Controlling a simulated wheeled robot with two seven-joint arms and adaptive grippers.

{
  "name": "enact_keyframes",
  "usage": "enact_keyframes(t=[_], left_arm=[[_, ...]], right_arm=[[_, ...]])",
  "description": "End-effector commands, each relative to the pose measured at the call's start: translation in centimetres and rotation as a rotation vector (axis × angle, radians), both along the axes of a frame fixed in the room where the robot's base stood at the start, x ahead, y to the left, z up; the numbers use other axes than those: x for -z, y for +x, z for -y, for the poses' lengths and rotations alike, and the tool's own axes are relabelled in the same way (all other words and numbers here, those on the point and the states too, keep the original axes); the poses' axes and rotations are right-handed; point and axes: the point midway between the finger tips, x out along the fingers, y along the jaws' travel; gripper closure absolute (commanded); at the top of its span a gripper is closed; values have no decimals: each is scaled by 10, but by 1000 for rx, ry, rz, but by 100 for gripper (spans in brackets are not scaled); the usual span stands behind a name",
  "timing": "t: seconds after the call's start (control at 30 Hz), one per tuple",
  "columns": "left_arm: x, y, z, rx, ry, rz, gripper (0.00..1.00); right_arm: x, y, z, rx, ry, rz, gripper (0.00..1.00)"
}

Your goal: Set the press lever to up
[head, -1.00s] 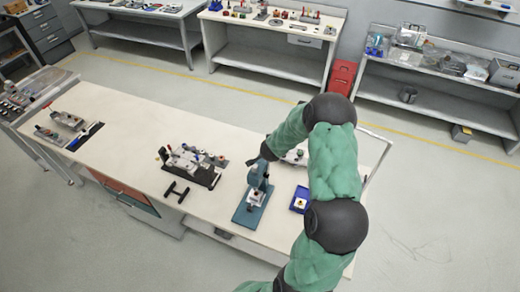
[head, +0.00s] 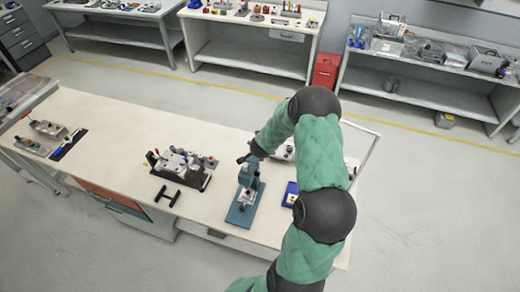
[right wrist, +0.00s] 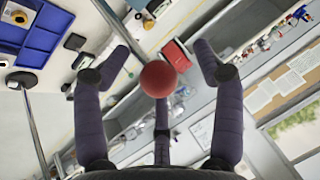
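The press (head: 246,194) is a blue-green stand on a flat base, upright near the right part of the bench (head: 120,135). My right arm comes in from the lower right, and its dark wrist end is at the top of the press. The gripper's fingers are hard to make out there. In the right wrist view my right gripper (right wrist: 161,52) has its fingers spread wide. A red ball knob (right wrist: 158,79), apparently the press lever's, shows between them with no finger visibly touching it. The lever's position is not clear. My left gripper is not in view.
A blue tray (head: 290,194) stands just right of the press, partly behind my arm. A dark fixture (head: 182,169) with a black handle-like piece (head: 167,195) lies to its left. The bench's left middle is clear.

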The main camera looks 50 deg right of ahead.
Motion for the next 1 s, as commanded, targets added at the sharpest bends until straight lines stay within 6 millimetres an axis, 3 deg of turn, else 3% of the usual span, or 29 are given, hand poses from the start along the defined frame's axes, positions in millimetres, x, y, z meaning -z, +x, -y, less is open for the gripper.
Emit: enact_keyframes(t=[0.57, 0.77, 1.0], left_arm=[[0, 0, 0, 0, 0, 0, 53], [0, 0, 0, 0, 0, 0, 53], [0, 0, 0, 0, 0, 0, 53]], right_arm=[[-5, 1, 0, 1, -4, 5, 44], [-23, -10, -10, 2, -3, 7, 44], [-60, -31, -33, 0, -3, 6, 44]])
